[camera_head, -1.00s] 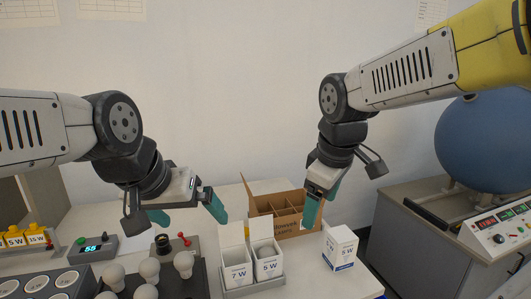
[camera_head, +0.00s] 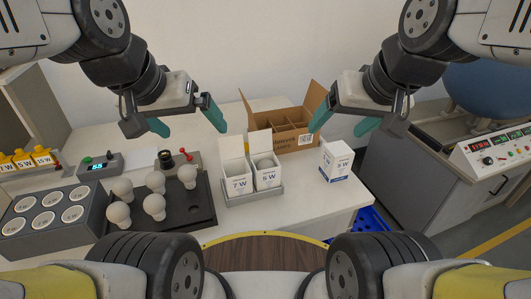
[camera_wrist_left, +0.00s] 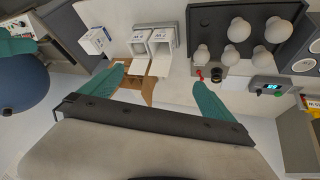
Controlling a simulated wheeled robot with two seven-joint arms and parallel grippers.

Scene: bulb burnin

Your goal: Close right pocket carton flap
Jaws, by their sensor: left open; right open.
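The right pocket carton (camera_head: 267,178) is white and stands in a grey holder beside the left pocket carton (camera_head: 237,183), marked 7 W. Its flap (camera_head: 260,144) stands upright at the back, and a pale bulb top shows inside its open mouth. The left carton's flap (camera_head: 232,147) is up too. In the left wrist view the right pocket carton (camera_wrist_left: 138,47) shows beyond my fingers. My left gripper (camera_head: 187,119) is open and empty, above and left of the cartons. My right gripper (camera_head: 343,121) is open and empty, up and right of them, beside the brown box.
A brown divided box (camera_head: 298,142) with raised flaps stands behind the cartons. A closed white carton (camera_head: 335,160) stands near the table's right edge. A dark tray (camera_head: 195,211) with several bulbs, a lamp tester and a grey socket block (camera_head: 75,235) fill the left.

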